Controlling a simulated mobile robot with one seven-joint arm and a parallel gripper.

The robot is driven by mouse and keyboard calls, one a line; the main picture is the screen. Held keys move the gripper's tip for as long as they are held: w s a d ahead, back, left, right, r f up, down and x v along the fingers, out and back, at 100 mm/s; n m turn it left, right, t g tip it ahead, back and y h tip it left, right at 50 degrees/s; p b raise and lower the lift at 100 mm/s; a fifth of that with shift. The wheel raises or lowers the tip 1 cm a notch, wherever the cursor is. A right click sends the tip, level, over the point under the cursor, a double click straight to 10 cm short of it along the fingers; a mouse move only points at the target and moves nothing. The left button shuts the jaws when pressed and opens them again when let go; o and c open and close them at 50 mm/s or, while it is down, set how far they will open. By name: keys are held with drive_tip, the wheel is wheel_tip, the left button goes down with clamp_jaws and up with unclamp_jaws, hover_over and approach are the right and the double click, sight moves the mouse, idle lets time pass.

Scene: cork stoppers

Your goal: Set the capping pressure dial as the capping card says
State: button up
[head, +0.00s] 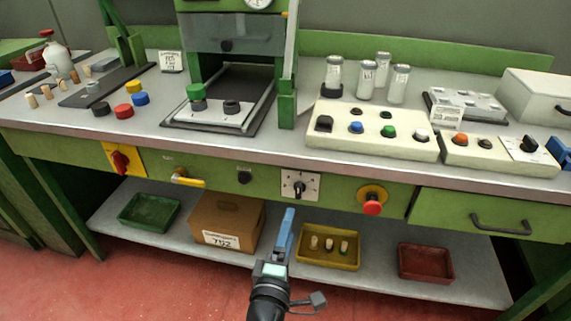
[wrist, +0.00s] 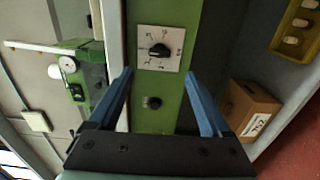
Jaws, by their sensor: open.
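A white square plate with a black knob and a printed scale (head: 299,185) is on the green front panel below the worktop; it looks like the pressure dial. In the wrist view the same dial (wrist: 158,50) sits ahead, between and beyond my two blue fingers. Its marks are too small to read. My gripper (head: 288,213) is open and empty, below and in front of the dial, apart from it. The gripper also shows in the wrist view (wrist: 159,74). A white card (head: 171,61) stands at the back left and another (head: 445,116) at the right; neither text is legible.
A small black knob (head: 244,176), a yellow-handled valve (head: 188,180), a red-yellow switch (head: 121,159) and a red push button (head: 372,203) share the panel. A drawer handle (head: 500,228) protrudes at right. The lower shelf holds a cardboard box (head: 222,218) and trays.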

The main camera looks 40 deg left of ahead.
drive_tip(key=shift+v, duration=1.25)
